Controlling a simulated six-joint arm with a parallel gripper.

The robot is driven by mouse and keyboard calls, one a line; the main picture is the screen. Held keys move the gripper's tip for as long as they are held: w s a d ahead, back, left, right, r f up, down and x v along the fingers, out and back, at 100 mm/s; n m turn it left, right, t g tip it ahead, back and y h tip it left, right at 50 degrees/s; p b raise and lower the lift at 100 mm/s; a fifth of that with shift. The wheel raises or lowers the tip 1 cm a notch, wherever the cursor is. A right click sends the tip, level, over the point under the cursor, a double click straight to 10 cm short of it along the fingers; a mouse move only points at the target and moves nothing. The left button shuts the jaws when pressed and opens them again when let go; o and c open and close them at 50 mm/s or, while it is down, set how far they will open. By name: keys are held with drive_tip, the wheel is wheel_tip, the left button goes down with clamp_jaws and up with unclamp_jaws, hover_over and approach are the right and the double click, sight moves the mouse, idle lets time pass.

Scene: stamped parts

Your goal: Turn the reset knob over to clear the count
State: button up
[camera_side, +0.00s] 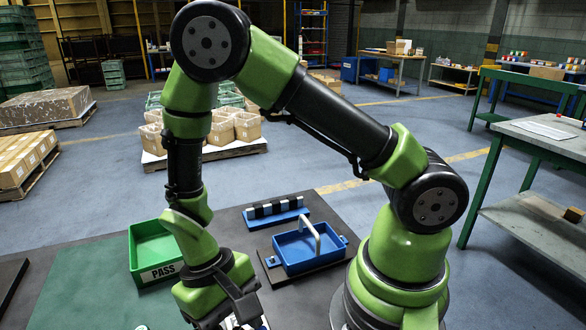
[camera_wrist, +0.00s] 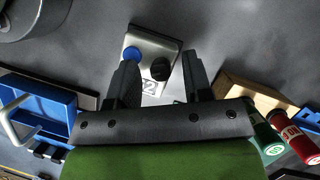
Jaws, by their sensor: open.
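In the wrist view a metal counter box (camera_wrist: 151,42) lies below my gripper (camera_wrist: 161,60). It carries a blue round button (camera_wrist: 131,54), a black knob (camera_wrist: 160,69) and a display (camera_wrist: 148,85) whose digits seem to end in 2. The two fingers are open and apart. The black knob shows between them, nearer the right finger. The left finger overlaps the box near the blue button. I cannot tell the height gap or any contact. In the side view my gripper is at the bottom edge, partly cut off, and hides most of the box.
A blue tray (camera_side: 283,261) with a pale handle (camera_side: 310,236) stands right of my gripper in the side view. Behind it is a blue rack (camera_side: 287,218) with black and white blocks. A green PASS bin (camera_side: 161,272) stands left. Green (camera_wrist: 267,143) and red (camera_wrist: 296,138) cylinders lie right in the wrist view.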

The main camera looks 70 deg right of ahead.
drive_tip(key=n+h, duration=0.1)
drive_tip(key=n, duration=0.2)
drive_tip(key=shift+a+n, duration=0.15)
drive_tip(key=shift+n, duration=0.25)
drive_tip(key=w+d+r+m+t+y, duration=0.1)
drive_tip(key=d+r+t, duration=0.2)
drive_tip(key=r, duration=0.7)
drive_tip(key=w+d+r+m+t+y, duration=0.1)
drive_tip(key=d+r+t, duration=0.1)
drive_tip(key=r, duration=0.9)
drive_tip(key=s+d+r+m+t, duration=0.2)
drive_tip(key=s+d+r+t, duration=0.2)
drive_tip(key=s+r+t, duration=0.1)
drive_tip(key=shift+s+d+t, duration=0.15)
drive_tip(key=shift+s+t, duration=0.65)
drive_tip(key=shift+s, duration=0.15)
drive_tip(key=shift+w, duration=0.1)
